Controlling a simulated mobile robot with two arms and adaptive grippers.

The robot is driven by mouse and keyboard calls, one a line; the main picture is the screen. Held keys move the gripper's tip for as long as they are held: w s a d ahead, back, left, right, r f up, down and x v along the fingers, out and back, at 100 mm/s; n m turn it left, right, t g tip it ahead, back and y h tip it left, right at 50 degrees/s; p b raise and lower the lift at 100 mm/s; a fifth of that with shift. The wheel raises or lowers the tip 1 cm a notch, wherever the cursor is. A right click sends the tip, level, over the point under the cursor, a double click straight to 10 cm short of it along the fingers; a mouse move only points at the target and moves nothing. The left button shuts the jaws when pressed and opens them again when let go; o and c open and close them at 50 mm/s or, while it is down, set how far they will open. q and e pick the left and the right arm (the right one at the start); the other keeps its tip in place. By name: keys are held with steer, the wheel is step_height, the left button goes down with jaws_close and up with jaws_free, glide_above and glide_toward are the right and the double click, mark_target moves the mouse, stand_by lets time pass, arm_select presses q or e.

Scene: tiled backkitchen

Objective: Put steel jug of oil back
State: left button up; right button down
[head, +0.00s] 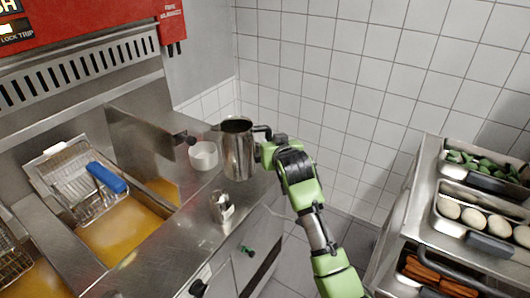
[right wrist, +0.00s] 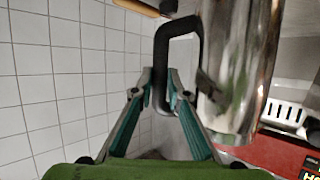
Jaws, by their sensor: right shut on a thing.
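The steel jug (head: 238,160) is upright at the far right end of the steel counter, beside a white cup (head: 203,156). I cannot tell whether its base touches the counter. Its inside looks dark, and I cannot make out the oil. My right gripper (head: 264,150) is to the right of the jug, shut on its black handle. In the right wrist view the handle (right wrist: 162,62) runs down between the two fingers (right wrist: 160,92), and the jug's shiny wall (right wrist: 240,65) is to the right. My left gripper is not in view.
A fryer with yellow oil (head: 120,240) and a blue-handled basket (head: 85,185) is on the left. A small steel container (head: 222,207) stands on the counter in front of the jug. A steel unit (head: 405,235) with food pans is on the right. A tiled wall (head: 340,80) is behind.

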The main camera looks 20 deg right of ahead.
steer(key=shift+w+a+f, duration=0.1)
steer(key=shift+w+f, duration=0.85)
steer(key=shift+w, duration=0.1)
steer(key=shift+w+f, duration=0.5)
steer(key=shift+f, duration=0.1)
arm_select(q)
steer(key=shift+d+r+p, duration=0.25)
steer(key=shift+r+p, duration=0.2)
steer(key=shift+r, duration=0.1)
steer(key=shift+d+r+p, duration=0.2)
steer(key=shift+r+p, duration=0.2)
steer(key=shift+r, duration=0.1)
arm_select(e)
step_height(320, 180, down, 3)
steer(key=shift+w+f, duration=0.1)
steer(key=shift+f, duration=0.05)
steer(key=shift+f, duration=0.2)
steer(key=c, duration=2)
jaws_free()
steer(key=shift+f, duration=0.15)
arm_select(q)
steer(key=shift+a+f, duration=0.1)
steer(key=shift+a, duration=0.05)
